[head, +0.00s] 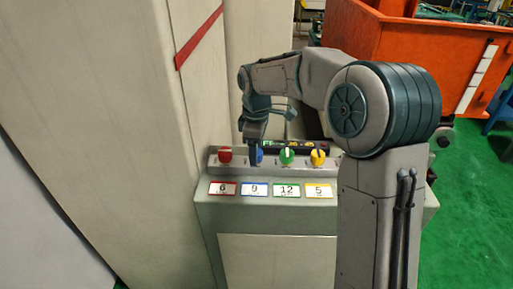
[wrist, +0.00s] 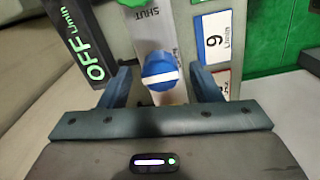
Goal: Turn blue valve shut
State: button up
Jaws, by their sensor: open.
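The blue valve (wrist: 160,68) is a round knob with a white stripe, seen from above in the wrist view. The stripe lies nearly level across the picture. My gripper (wrist: 162,88) is open, with one finger on each side of the knob; I cannot tell whether either touches it. The word SHUT is printed on the grey strip (wrist: 148,22) beyond the knob. In the head view, my gripper (head: 254,150) points down over the blue valve (head: 260,157) and hides much of it. A blue-edged card reading 9 (wrist: 214,40) is beside the valve.
The red valve (head: 225,155) is left of the blue one; the green (head: 287,156) and yellow (head: 318,157) valves are to its right. A dark display (wrist: 86,38) reads OFF L/min. A tall pale cabinet (head: 150,150) stands close on the left.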

jog(key=c, duration=1)
jog(key=shift+m, duration=0.4)
jog(key=m, duration=1.3)
jog(key=shift+a+p, duration=0.1)
jog(key=shift+p, duration=0.25)
jog(key=shift+m, duration=2)
